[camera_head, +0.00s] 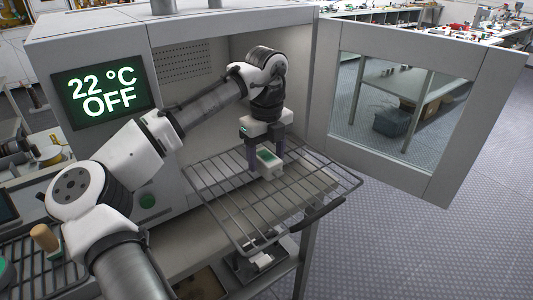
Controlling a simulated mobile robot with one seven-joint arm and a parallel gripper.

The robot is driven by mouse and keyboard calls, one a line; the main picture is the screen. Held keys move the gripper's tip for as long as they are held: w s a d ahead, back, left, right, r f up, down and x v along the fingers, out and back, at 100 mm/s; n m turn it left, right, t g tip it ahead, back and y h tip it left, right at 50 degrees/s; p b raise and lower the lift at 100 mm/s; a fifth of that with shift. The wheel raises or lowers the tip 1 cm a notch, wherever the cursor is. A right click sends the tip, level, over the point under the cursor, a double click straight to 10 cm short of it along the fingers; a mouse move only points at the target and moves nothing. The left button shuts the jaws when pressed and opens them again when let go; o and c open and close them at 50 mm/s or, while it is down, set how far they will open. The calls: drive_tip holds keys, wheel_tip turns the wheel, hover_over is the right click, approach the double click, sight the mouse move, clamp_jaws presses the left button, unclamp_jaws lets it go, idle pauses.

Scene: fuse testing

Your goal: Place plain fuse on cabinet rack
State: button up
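The cabinet rack (225,212) is a wire shelf pulled partly out of the open cabinet. A small white block with a green top, which looks like the plain fuse (269,169), is at the rack's middle, upright. My gripper (267,156) points down from above, with one dark finger on each side of the block. The fingers are at or very close to its sides. I cannot tell whether they press on it, or whether its base rests on the wires or is just above them.
The cabinet door (425,62) with a window stands open at the right. The cabinet display (103,92) reads 22 °C, OFF. A tan-topped item (44,237) stands on another rack at lower left. A white item (262,262) lies below the rack. Bare wires surround the block.

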sight(266, 156)
wheel_tip(266, 156, up, 12)
idle(0.7)
drive_tip(key=shift+r, duration=0.1)
idle(1.1)
